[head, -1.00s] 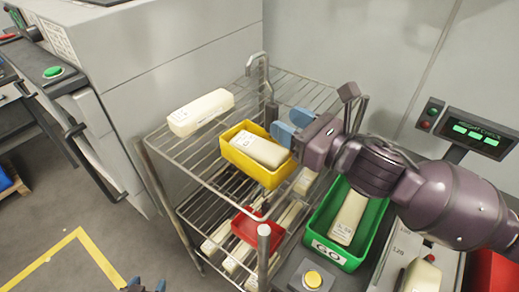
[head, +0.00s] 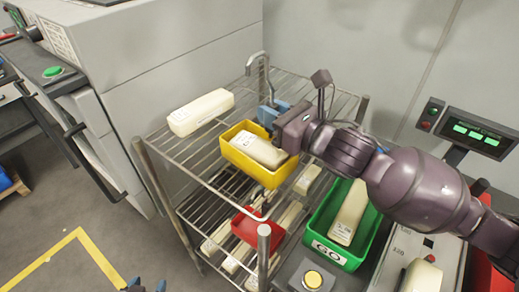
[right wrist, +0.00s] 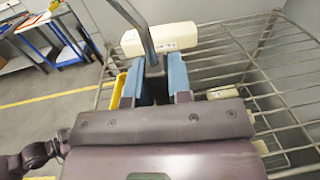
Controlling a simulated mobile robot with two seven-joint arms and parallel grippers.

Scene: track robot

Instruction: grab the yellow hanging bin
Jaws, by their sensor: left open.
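The yellow bin (head: 262,175) sits at the top level of a wire rack, holding a cream block with a label (head: 258,151). My right gripper (head: 274,111) is at the bin's back right corner, near the rack's hooked post (head: 268,80). In the right wrist view its blue fingers (right wrist: 152,80) stand apart, with the post showing between them. A yellow strip of the bin (right wrist: 118,92) shows just outside the left finger, so the bin is not between the fingers. Contact is unclear. My left gripper (head: 146,287) shows only its blue tips at the bottom edge.
Another cream block (head: 201,112) lies on the rack's top shelf (head: 190,150), left of the bin. A red bin (head: 246,228) is lower down. A green bin (head: 323,248) with a cream block stands at right, near a yellow button (head: 312,279). A grey machine stands behind left.

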